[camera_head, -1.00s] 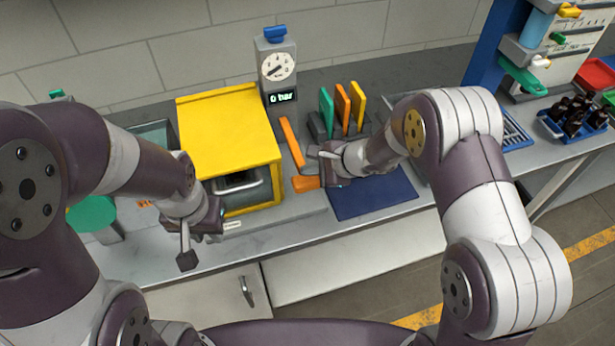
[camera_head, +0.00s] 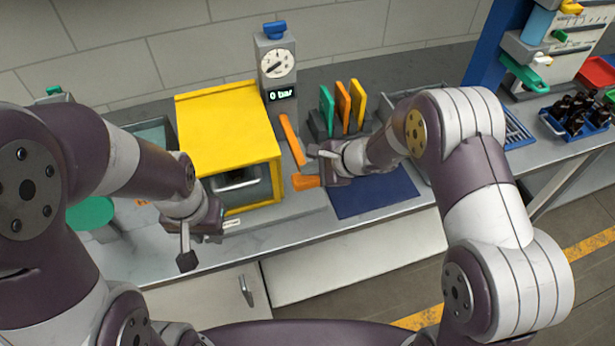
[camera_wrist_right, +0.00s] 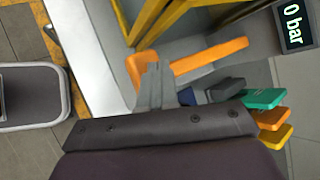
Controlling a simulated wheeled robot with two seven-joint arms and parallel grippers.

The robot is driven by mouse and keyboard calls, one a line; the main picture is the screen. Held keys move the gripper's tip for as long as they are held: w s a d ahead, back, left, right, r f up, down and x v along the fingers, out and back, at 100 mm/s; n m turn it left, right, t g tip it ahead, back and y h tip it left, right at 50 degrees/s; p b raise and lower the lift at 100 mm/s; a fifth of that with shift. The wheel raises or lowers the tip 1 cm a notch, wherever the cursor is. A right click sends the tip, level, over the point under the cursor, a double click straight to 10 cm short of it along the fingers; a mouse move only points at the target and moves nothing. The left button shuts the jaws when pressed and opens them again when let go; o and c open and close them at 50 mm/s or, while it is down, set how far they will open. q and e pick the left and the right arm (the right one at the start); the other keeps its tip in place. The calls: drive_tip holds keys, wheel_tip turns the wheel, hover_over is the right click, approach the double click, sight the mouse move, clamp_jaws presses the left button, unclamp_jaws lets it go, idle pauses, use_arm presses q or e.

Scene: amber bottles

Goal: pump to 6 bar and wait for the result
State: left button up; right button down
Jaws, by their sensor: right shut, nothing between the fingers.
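My left gripper (camera_head: 200,228) is before the box, fingers unclear.
Green, orange and yellow plates (camera_head: 343,108) stand in a grey rack behind my right gripper. A dark blue mat (camera_head: 372,195) lies in front. Amber bottles (camera_head: 574,112) stand in a blue crate far right. A green disc (camera_head: 90,213) is at left.

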sight(317, 182)
drive_tip(key=shift+f+b, duration=2.8)
drive_tip(key=shift+b, duration=0.15)
idle(2.5)
idle(0.5)
drive_tip(key=shift+r+p, duration=1.95)
drive_tip(key=shift+r, duration=1.25)
wheel_tip(317, 182, up, 5)
drive_tip(key=p, duration=0.3)
drive_tip(key=shift+p, duration=0.3)
